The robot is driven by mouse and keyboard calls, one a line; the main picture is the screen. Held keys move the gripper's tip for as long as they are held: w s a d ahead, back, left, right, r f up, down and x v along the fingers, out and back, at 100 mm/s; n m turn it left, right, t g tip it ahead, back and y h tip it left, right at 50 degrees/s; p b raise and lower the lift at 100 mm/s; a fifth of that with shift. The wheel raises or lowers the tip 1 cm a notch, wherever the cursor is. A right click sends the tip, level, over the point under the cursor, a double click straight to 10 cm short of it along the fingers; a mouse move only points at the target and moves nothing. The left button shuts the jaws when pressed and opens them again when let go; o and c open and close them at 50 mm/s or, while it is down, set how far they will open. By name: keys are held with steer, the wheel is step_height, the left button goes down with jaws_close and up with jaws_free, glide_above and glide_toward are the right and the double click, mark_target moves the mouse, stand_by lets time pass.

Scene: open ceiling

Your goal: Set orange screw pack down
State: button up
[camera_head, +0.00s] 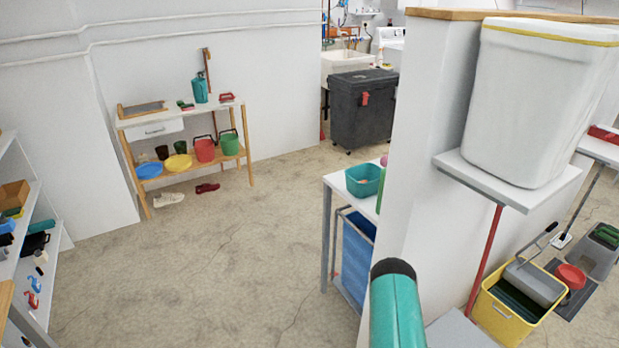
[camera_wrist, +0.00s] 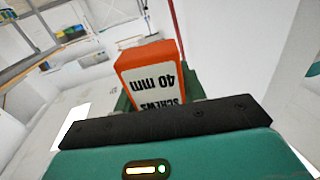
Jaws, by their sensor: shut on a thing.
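The orange screw pack (camera_wrist: 150,72) is in the wrist view, an orange box with a white label reading "SCREWS 40 mm" upside down. My gripper (camera_wrist: 158,92) is shut on it, with dark green finger parts showing at both sides of the pack. The pack is held off any surface that I can make out. In the head view only a teal and black part of my arm shows at the bottom; the gripper and the pack are not seen there.
A white-topped table with a teal basket (camera_head: 364,180) stands beside the white partition. A wooden shelf table (camera_head: 160,123) holds buckets and bowls at the back left. A shelf unit (camera_head: 28,215) stands at left. A yellow bucket (camera_head: 508,318) is at lower right. The middle floor is clear.

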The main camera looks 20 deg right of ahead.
steer(key=w+a+r+n+t+y, duration=0.45)
steer(key=w+a, duration=0.35)
steer(key=w, duration=0.3)
steer(key=w+a+r+n+t+y, duration=0.3)
steer(key=w+a+r+t, duration=0.15)
steer(key=w+a, duration=0.45)
steer(key=w+a+r+n+t+y, duration=0.1)
steer(key=w+a+r+n+y, duration=0.1)
steer(key=a, duration=0.4)
steer(key=w+a+r+n+y, duration=0.2)
steer(key=w+a+y, duration=0.1)
steer(key=a, duration=0.4)
steer(key=w+a+r+n+t+y, duration=0.1)
steer(key=w+a+r+n+y, duration=0.1)
steer(key=a, duration=0.4)
steer(key=shift+w+a+r+t+y, duration=0.35)
steer(key=shift+w+r+y, duration=0.3)
steer(key=shift+y, duration=0.5)
steer(key=shift+w+a+f, duration=0.1)
steer(key=shift+a, duration=0.05)
